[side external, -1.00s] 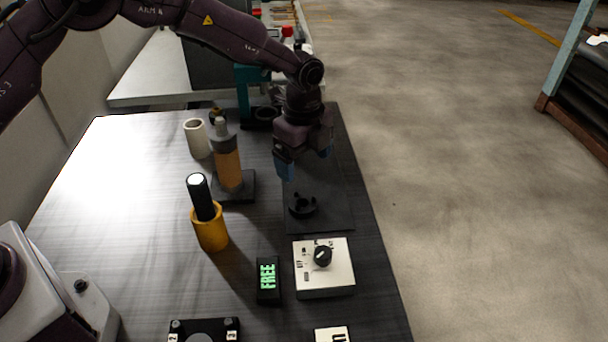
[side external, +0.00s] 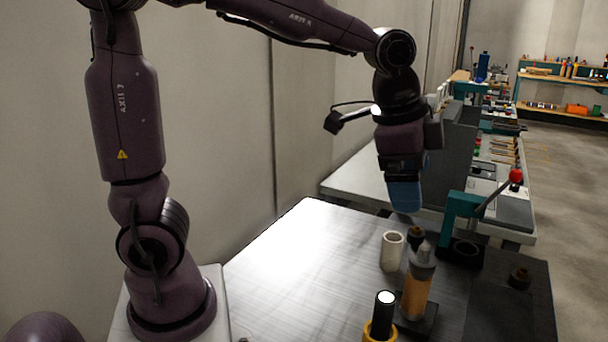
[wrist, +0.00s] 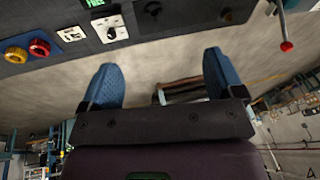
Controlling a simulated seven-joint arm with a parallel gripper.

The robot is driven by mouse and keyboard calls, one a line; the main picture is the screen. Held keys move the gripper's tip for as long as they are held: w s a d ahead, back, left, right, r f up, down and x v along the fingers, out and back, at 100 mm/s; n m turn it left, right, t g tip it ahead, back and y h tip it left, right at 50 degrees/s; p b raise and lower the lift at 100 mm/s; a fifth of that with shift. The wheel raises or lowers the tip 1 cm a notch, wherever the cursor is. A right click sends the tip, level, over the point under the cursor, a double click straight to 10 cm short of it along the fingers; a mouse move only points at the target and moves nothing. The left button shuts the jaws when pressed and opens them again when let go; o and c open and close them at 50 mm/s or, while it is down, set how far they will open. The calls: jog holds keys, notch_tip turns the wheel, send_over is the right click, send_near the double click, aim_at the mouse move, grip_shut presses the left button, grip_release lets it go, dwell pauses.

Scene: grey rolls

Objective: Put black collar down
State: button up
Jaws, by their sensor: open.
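The black collar (wrist: 152,8) lies on the dark mat beside the white box with the black knob, at the top edge of the wrist view. I cannot make it out in the side external view. My gripper (side external: 405,198) is raised above the back of the table, well clear of the collar. In the wrist view my gripper (wrist: 163,72) is open, its two blue fingers wide apart with nothing between them.
An orange bottle-shaped piece (side external: 415,290), a white tube (side external: 392,250) and a black tube in a yellow cup (side external: 384,312) stand on the table. A teal press (side external: 458,215) with a red-knobbed lever and a brown ring (side external: 520,278) are at the right.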

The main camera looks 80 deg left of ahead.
jog(key=s+a+n+t, duration=0.2)
jog(key=s+n, duration=0.5)
jog(key=s, duration=0.7)
jog(key=shift+s+a+n, duration=0.25)
jog(key=shift+a+n, duration=0.15)
jog(key=shift+a, duration=0.3)
